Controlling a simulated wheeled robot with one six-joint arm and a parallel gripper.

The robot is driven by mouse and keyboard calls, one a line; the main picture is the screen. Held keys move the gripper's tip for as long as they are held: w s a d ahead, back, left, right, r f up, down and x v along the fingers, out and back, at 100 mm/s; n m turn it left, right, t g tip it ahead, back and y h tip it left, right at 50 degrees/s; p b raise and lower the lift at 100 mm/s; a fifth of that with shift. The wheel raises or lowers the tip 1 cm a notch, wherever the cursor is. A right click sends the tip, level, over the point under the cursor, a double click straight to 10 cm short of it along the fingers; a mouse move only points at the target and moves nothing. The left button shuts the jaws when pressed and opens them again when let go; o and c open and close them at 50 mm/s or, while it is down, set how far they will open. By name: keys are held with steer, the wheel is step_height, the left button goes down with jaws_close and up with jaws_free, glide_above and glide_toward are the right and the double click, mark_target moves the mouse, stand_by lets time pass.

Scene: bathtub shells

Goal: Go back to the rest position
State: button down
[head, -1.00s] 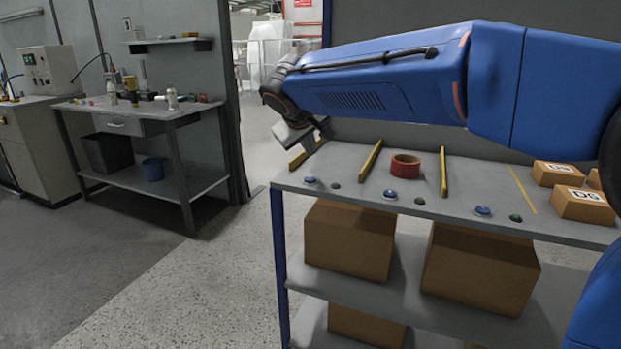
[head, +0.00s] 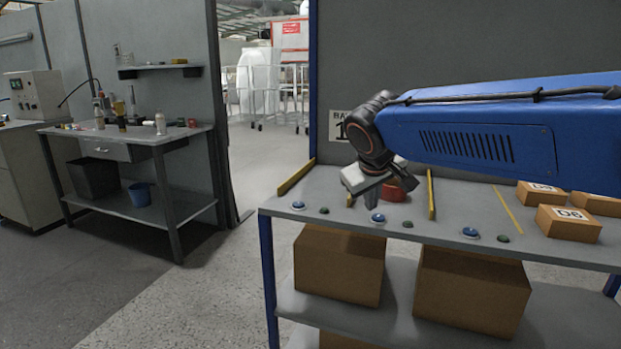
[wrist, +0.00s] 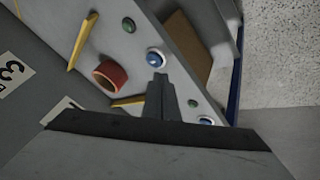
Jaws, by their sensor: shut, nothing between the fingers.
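My blue arm reaches in from the right in the head view, and my gripper (head: 372,226) points down over the front part of the grey bench top (head: 465,210). In the wrist view my gripper (wrist: 160,82) shows its dark fingers together with nothing between them. The fingertips appear close to a blue button; whether they touch it I cannot tell. A red tape roll (wrist: 109,75) lies on the bench beside the gripper. In the head view the roll (head: 403,190) is partly hidden behind the gripper.
Yellow divider strips (head: 431,194) stand on the bench. Blue and green buttons line its front edge, including one blue button (head: 298,205) at left. Small labelled boxes (head: 568,222) sit at right. Large cartons (head: 338,265) fill the shelf below. A workbench (head: 130,138) stands at far left, with open floor between.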

steer(key=s+d+f+m+g, duration=0.1)
steer(key=s+d+f, duration=0.3)
steer(key=s+d, duration=0.25)
steer(key=s+d+f+m+g, duration=0.1)
steer(key=s+d+f, duration=0.2)
steer(key=s+d, duration=0.35)
steer(key=s+d+f+m, duration=0.1)
steer(key=s+f, duration=0.4)
steer(key=s, duration=0.2)
steer(key=s+d+f+m+y, duration=0.1)
steer(key=s+f+m, duration=0.1)
steer(key=s+f, duration=0.3)
steer(key=s, duration=0.3)
steer(key=shift+s+f+y, duration=0.2)
steer(key=shift+f+y, duration=0.1)
